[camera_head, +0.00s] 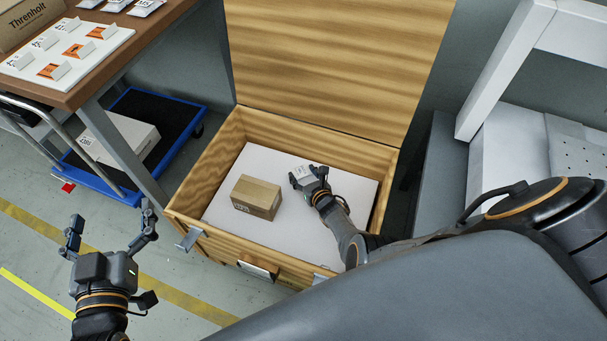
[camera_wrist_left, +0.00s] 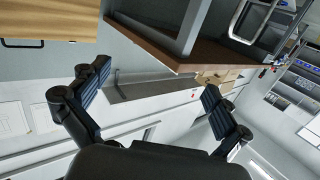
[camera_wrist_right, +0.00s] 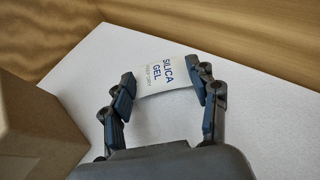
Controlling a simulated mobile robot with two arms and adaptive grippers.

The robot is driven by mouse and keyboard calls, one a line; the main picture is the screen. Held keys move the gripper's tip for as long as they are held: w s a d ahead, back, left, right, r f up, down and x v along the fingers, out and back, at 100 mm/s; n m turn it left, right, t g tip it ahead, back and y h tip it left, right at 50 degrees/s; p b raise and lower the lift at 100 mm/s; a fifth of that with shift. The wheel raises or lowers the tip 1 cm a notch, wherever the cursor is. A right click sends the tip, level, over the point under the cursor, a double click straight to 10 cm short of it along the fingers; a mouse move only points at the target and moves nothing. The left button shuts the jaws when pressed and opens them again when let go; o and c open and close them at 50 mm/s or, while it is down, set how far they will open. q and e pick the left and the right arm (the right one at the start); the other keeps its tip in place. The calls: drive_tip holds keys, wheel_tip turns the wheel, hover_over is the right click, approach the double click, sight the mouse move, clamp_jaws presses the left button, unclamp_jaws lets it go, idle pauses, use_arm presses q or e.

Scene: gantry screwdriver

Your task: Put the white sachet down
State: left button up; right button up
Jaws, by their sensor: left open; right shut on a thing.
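The white sachet (camera_wrist_right: 165,72), printed "SILICA GEL", is between the fingers of my right gripper (camera_wrist_right: 162,98) in the right wrist view. My right gripper (camera_head: 308,177) is shut on it, inside the open wooden crate (camera_head: 187,192), over the white surface that fills the crate. I cannot tell whether the sachet touches that surface. In the head view the sachet is mostly covered by the fingers. My left gripper (camera_head: 110,232) is open and empty, outside the crate at the left; its spread fingers also show in the left wrist view (camera_wrist_left: 150,92).
A small cardboard box (camera_head: 256,197) lies in the crate left of my right gripper. The crate's lid (camera_head: 335,60) stands up at the back. White surface around the box is bare.

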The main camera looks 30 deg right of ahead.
drive_tip(key=o, duration=0.9)
use_arm(q)
drive_tip(key=shift+w+d+r+t, duration=0.15)
drive_tip(key=shift+r+t, duration=0.15)
drive_tip(key=shift+r, duration=0.25)
use_arm(e)
drive_tip(key=shift+o, duration=0.2)
